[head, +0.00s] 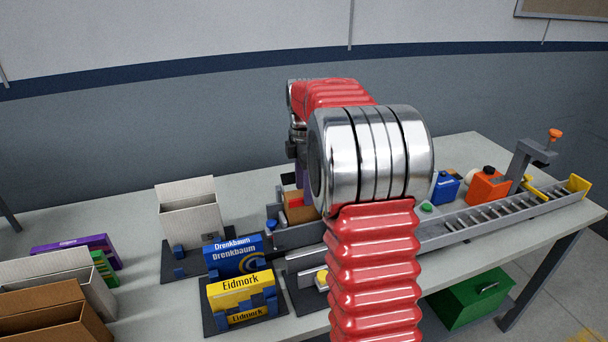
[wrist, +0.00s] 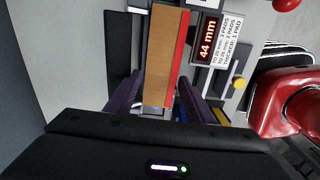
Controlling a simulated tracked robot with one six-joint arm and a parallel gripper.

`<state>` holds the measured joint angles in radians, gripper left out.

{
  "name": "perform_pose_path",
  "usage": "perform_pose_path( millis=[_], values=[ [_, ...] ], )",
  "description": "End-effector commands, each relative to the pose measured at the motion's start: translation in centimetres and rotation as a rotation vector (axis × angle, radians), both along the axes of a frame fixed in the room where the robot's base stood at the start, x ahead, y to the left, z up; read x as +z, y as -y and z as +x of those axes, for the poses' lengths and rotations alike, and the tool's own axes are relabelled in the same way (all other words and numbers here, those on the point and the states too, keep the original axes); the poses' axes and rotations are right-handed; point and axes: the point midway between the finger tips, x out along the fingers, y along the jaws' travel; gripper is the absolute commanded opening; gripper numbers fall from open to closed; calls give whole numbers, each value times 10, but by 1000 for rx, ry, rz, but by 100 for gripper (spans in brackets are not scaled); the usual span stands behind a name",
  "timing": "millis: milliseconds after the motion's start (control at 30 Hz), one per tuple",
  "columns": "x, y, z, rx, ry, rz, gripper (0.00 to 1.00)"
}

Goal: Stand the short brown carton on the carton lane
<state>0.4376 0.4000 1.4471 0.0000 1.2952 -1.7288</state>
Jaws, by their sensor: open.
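The short brown carton (head: 299,207) has a red strip and stands at the near end of the grey fixture, left of my arm. In the wrist view the brown carton (wrist: 160,60) lies between the two purple fingers of my gripper (wrist: 158,98). The fingers are open, one on each side of it; contact cannot be told. In the head view my arm hides most of the gripper. A long grey lane with crosswise slats (head: 500,212) runs to the right along the table; I cannot tell for sure that it is the carton lane.
A display (wrist: 208,45) reads 44 mm beside the carton. A blue Drenkbaum box (head: 232,256), a yellow Eidmork box (head: 242,292) and a white open box (head: 190,217) stand left. Blue (head: 446,188) and orange (head: 486,188) jugs stand behind the lane, near a grey post (head: 522,165).

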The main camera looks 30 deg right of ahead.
Motion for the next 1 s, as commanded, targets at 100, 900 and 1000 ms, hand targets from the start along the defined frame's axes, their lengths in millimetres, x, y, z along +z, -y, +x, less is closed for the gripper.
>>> perform_pose_path(
  millis=[100, 900, 1000],
  values=[
    [-13, 0, 0, 0, -2, 1, 48],
    [-20, 0, 1, 1, 1, 0, 22],
    [-20, 0, 1, 1, 1, 0, 16]
  ],
)
